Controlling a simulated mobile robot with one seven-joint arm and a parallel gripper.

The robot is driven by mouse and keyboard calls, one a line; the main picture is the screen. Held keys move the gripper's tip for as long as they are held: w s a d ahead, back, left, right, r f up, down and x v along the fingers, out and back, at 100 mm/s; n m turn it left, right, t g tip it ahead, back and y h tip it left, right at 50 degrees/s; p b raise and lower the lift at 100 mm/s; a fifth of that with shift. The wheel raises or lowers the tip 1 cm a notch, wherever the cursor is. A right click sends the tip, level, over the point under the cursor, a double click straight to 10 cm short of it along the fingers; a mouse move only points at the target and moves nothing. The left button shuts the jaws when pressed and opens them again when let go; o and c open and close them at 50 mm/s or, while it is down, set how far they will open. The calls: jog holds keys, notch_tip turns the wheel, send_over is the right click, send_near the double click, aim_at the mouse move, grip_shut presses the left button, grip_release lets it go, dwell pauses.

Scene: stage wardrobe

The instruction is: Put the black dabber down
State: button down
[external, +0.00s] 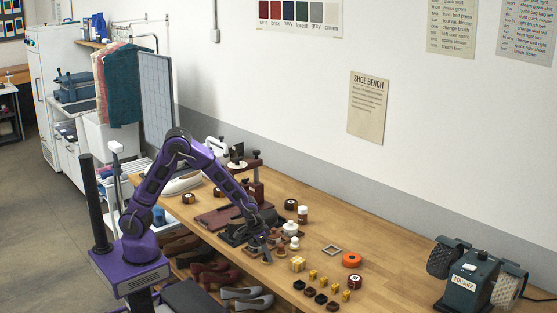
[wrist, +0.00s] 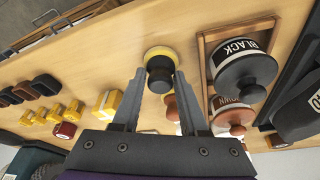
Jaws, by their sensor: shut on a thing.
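My gripper (wrist: 155,85) points down over the bench and is shut on the black dabber (wrist: 159,76), which has a dark round knob and a yellow pad edge. In the external view my gripper (external: 266,257) is low at the bench's front part, and the dabber is too small to make out there. I cannot tell whether its pad touches the wood.
Yellow blocks (wrist: 106,104) and small dark pieces (wrist: 46,84) lie to the left in the wrist view. Bare wood lies left of the dabber.

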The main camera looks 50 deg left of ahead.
jog(key=shift+s+f, duration=0.1)
notch_tip(320, 180, up, 9)
jog(key=shift+p, duration=0.65)
jog(key=w+d+r, duration=0.1)
jog(key=w+r, duration=0.1)
jog(key=w, duration=0.8)
jog(key=w+d+r, duration=0.1)
jog(key=w, duration=1)
jog(key=w+a+f, duration=0.2)
jog(key=w+a, duration=0.3)
jog(key=w, duration=0.6)
notch_tip(320, 180, down, 9)
jog(key=shift+a+f+b, duration=0.1)
jog(key=shift+f+b, duration=0.1)
jog(key=shift+b, duration=0.1)
jog(key=shift+f, duration=0.1)
